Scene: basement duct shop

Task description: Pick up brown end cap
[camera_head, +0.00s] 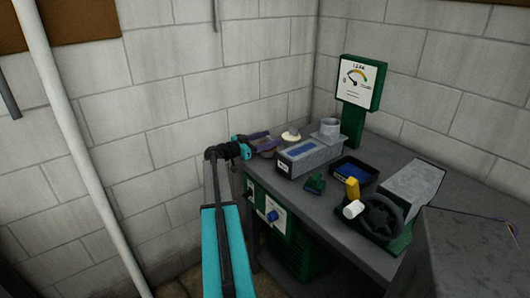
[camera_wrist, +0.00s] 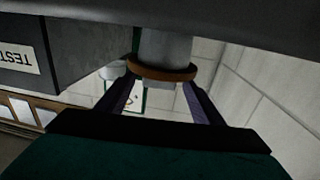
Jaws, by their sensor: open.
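The brown end cap (camera_wrist: 150,71) shows in the wrist view as a flat brown ring around a grey cylindrical stub (camera_wrist: 168,45). The wrist picture looks upside down, with the dark bench surface along its top. My gripper (camera_wrist: 160,92) is open. Its two purple-grey fingers reach up on the left and right of the cap, with the cap between or just beyond their tips; contact cannot be told. In the head view my gripper (camera_head: 262,144) is over the bench's far left end, where the cap is small and partly hidden by the fingers.
A grey test box (camera_head: 312,157) stands right of my gripper, with a cream round piece (camera_head: 291,136) behind. A green gauge (camera_head: 361,82) stands farther back. A dark tray (camera_head: 340,171), a small green piece (camera_head: 315,184) and a black handwheel (camera_head: 383,216) crowd the grey bench.

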